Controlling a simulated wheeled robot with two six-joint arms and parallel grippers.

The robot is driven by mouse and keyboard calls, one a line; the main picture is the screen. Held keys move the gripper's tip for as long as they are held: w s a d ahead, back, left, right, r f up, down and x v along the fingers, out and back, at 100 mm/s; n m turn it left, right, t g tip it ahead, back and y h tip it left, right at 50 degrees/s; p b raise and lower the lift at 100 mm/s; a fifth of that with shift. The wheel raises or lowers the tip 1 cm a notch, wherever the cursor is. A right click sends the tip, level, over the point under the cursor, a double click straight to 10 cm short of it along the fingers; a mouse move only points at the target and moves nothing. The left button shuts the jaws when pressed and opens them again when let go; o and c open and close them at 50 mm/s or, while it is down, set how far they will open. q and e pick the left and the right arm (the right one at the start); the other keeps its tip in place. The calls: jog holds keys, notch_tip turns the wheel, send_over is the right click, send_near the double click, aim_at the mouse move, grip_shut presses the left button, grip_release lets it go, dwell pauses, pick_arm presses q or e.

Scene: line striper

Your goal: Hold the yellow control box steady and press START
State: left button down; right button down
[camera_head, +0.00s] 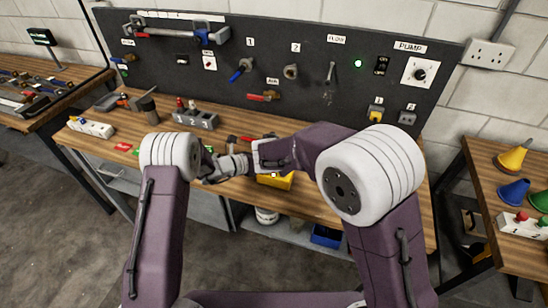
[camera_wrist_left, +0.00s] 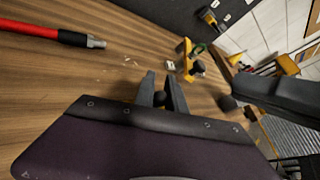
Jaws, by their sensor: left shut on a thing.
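The yellow control box (camera_head: 275,181) shows only in part on the bench's front edge in the head view, below my right wrist; its buttons are not readable. My left gripper (camera_wrist_left: 162,92) shows in the left wrist view, its jaws closed around a small dark round thing (camera_wrist_left: 160,98) just above the wood; I cannot tell what it belongs to. In the head view the grey gripper parts of both arms overlap beside the box. My right gripper's jaws cannot be made out there.
A black tool board (camera_head: 300,100) with labelled stations stands behind the wooden bench. A red-handled tool (camera_wrist_left: 45,32) lies on the wood. A grey block (camera_head: 196,119) and a white block (camera_head: 91,127) stand on the bench's left. Coloured cones (camera_head: 513,157) stand on the right table.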

jog(key=shift+r, duration=0.3)
pick_arm(q)
jog(key=c, duration=1.3)
grip_release()
